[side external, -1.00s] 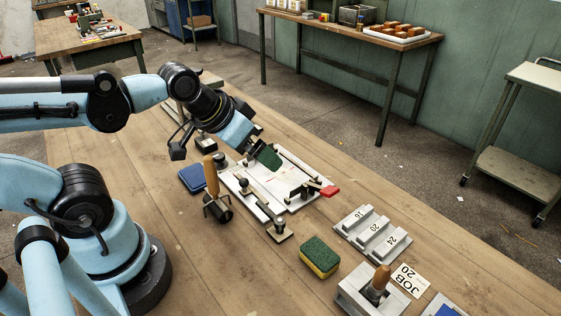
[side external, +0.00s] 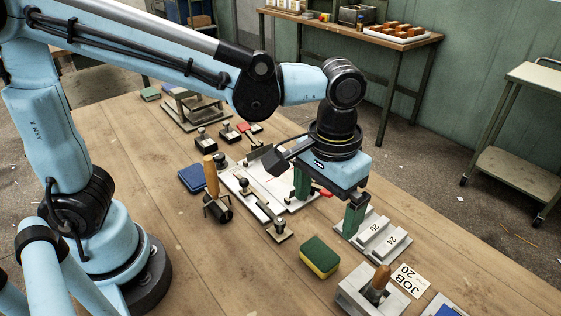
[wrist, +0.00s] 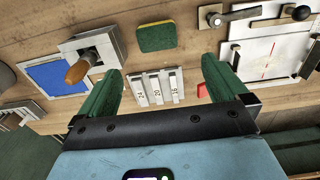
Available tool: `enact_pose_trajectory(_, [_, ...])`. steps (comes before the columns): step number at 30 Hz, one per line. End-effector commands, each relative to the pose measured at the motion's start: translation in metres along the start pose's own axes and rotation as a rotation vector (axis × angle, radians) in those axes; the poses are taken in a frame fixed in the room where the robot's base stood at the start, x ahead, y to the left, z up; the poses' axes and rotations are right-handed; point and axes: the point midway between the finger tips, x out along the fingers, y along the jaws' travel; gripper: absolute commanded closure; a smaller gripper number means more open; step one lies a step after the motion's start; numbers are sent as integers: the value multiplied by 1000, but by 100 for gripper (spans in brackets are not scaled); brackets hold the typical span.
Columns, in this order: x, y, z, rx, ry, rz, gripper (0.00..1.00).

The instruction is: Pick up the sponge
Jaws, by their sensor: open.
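The sponge (side external: 320,257) is a block with a green top and a yellow lower part, lying flat on the wooden bench near its front. It also shows in the wrist view (wrist: 157,37), at the top, beyond the fingertips. My gripper (side external: 327,198) points down with its green fingers spread, empty, behind the sponge and above the area between the white fixture and the numbered blocks. In the wrist view my gripper (wrist: 160,84) shows both fingers wide apart, with the numbered blocks between them. The gripper and sponge are apart.
The numbered grey blocks (side external: 382,240) stand behind and right of the sponge. A grey holder with a wooden handle (side external: 377,283) stands right of it, beside the JOB 20 card (side external: 410,279). A white fixture (side external: 240,183) lies behind left. A wooden-handled roller (side external: 212,180) stands left.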

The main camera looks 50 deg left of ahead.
Motion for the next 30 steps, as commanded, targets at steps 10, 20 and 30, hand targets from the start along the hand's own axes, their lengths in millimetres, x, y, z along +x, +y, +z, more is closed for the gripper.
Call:
enact_pose_trajectory(10, [38, 3, 1, -1, -8, -5, 0])
enact_pose_trajectory(20, [68, 3, 1, 0, -7, -4, 0])
enact_pose_trajectory(30, [98, 5, 2, 0, -7, -4, 0])
